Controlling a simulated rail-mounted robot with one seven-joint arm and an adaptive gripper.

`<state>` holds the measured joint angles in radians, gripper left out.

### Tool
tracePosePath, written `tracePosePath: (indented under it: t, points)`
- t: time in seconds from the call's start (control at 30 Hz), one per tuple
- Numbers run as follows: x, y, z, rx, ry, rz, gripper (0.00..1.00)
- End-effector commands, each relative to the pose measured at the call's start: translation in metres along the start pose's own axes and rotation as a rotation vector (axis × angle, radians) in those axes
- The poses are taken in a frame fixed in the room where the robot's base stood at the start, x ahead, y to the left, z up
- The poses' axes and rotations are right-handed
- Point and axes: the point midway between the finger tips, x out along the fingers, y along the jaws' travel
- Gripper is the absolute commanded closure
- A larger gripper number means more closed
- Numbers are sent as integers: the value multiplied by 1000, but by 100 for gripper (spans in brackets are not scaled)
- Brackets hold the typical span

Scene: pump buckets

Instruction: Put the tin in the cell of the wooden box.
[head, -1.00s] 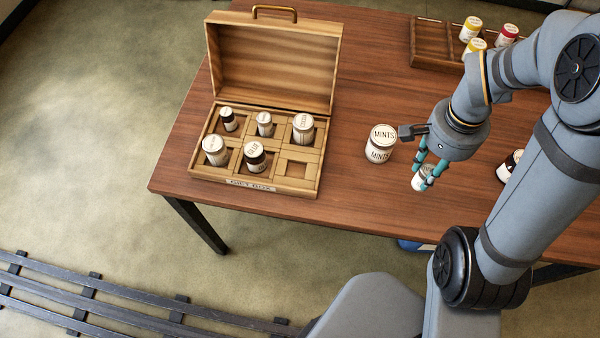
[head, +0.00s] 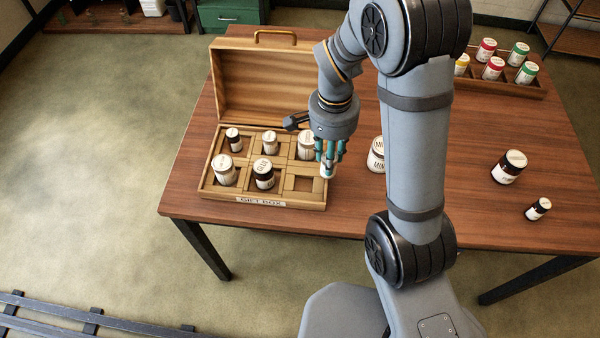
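The open wooden box (head: 300,204), labelled GIFT BOX, stands at the left of the table with its lid raised. Its front right cell (head: 303,184) is empty; the other cells in view hold jars and tins. My gripper (head: 329,163) is shut on a small white tin (head: 327,172). It holds the tin, roughly upright, by the right edge of the box, just right of the empty cell in the picture. I cannot tell its exact height. The fingers cover part of the tin.
A larger white MINTS tin (head: 376,155) stands right of the box, partly hidden by my arm. A wooden tray (head: 490,86) with several coloured-lid tins is at the back right.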

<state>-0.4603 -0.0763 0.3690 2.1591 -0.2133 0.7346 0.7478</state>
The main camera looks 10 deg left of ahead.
Motion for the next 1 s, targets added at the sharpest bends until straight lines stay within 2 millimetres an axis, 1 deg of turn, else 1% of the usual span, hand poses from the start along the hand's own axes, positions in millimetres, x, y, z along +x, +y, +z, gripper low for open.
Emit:
tracePosePath:
  t: [0.03,0.1,0.2,0.3,0.47,0.6,0.7,1.0]
  points:
    - [6,-11,7,-5,-3,4,96]
    - [14,-25,14,-5,-2,3,96]
    - [24,-40,21,-2,-1,2,96]
    - [31,-49,26,0,0,0,96]
    - [40,-54,28,1,-1,1,96]
    - [61,-53,29,0,-2,4,96]
    - [72,-54,29,2,-2,2,96]
    - [75,-55,28,1,1,-2,96]
